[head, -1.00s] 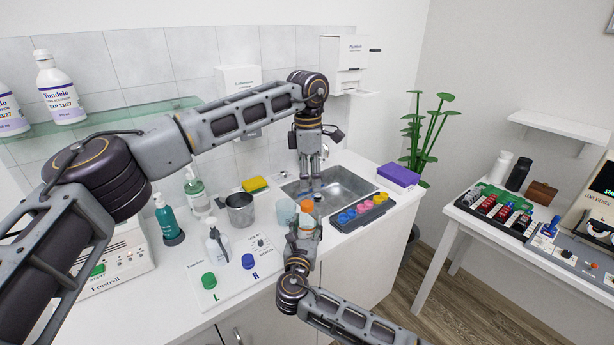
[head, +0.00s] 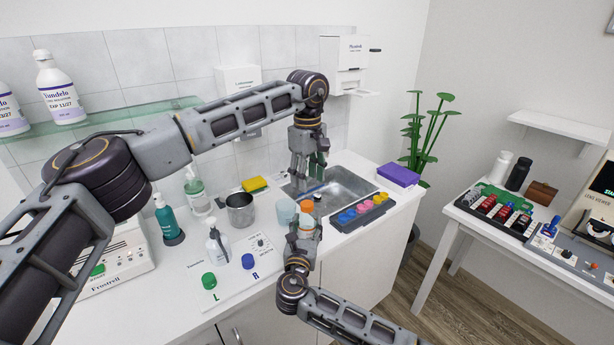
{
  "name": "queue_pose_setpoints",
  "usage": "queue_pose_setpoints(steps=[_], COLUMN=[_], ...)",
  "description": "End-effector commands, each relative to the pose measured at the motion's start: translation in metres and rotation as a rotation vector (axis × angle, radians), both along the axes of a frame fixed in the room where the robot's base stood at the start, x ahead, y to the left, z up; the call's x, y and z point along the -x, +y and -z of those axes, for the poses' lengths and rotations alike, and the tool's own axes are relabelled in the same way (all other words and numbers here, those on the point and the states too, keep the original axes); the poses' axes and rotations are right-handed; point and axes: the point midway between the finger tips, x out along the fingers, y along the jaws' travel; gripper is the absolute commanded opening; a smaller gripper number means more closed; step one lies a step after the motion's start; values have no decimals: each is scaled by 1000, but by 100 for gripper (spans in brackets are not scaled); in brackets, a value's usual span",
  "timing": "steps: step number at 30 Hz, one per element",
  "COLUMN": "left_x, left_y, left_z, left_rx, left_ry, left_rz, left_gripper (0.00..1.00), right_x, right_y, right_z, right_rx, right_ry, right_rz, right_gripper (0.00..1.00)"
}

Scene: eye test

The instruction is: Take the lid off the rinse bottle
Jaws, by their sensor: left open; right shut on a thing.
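The rinse bottle (head: 306,221) is a small pale bottle standing upright near the sink's front edge. An orange lid (head: 306,206) shows at its top; I cannot tell whether it is loose. My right gripper (head: 304,238) is shut on the bottle from the front and hides its lower part. My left gripper (head: 306,176) is open and empty, pointing down above and behind the lid, apart from it, over the sink side.
A translucent cup (head: 285,212) stands close left of the bottle, a metal mug (head: 240,210) farther left. A dark tray (head: 362,212) of coloured pots is to the right. The sink (head: 345,184) lies behind. A white mat (head: 228,279) with green and blue caps is front left.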

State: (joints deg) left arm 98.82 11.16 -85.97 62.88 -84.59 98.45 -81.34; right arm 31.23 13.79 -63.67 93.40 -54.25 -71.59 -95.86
Motion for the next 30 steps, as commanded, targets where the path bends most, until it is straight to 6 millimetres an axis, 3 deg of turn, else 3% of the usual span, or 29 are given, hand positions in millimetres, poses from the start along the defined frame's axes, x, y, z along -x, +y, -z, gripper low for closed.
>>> queue_pose_setpoints(steps=[30], left_x=[1], left_y=[2], left_z=[0], left_rx=[-11], left_ry=[-2], left_rz=[819], left_gripper=[49], right_x=[0], right_y=[0], right_z=[0], right_rx=[1], right_ry=[1], right_rz=[0], right_gripper=[0])
